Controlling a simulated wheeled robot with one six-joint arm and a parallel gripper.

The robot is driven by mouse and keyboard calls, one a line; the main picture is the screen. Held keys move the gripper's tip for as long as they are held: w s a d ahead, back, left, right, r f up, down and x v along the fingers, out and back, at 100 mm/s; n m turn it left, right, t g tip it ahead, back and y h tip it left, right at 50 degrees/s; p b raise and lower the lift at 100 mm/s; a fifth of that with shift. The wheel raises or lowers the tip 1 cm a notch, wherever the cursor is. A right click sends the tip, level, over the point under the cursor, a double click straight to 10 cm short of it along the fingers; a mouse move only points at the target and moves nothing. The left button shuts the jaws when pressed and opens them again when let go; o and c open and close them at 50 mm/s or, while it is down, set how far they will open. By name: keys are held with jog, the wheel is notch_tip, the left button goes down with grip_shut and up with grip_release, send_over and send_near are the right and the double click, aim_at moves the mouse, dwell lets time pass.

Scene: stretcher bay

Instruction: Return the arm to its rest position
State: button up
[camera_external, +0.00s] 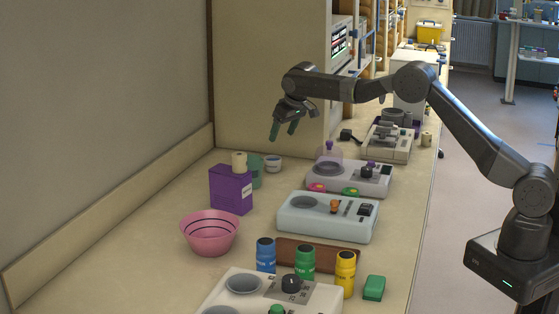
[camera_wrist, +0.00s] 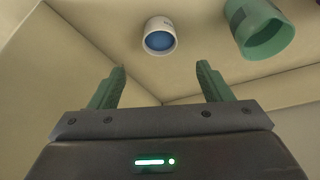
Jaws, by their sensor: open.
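My gripper (camera_external: 283,131) hangs above the far left part of the counter, its green fingers pointing down. The fingers are apart with nothing between them; they also show open in the wrist view (camera_wrist: 161,86). My arm reaches out level from its base at the right. Beyond the fingertips in the wrist view are a white cup with a blue inside (camera_wrist: 160,38) and a green cup (camera_wrist: 265,32). Neither touches the fingers. In the external view the white cup (camera_external: 273,164) and the green cup (camera_external: 256,172) stand on the counter below my gripper.
A purple box (camera_external: 231,190) and a pink bowl (camera_external: 210,234) stand at the left. Several devices (camera_external: 326,218) line the counter. Blue (camera_external: 265,255), green (camera_external: 305,262) and yellow (camera_external: 345,274) containers stand in front. A tall cabinet (camera_external: 270,75) rises close behind my gripper.

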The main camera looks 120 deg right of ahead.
aim_at(273, 157)
jog(key=p+x, duration=0.2)
jog(key=x, duration=0.9)
jog(key=shift+d+f+p, duration=0.1)
jog(key=shift+f+p, duration=0.15)
jog(key=shift+p, duration=0.05)
jog(key=shift+d+r, duration=0.1)
jog(key=shift+r, duration=0.05)
jog(key=shift+r+b, duration=0.4)
jog(key=shift+r, duration=0.85)
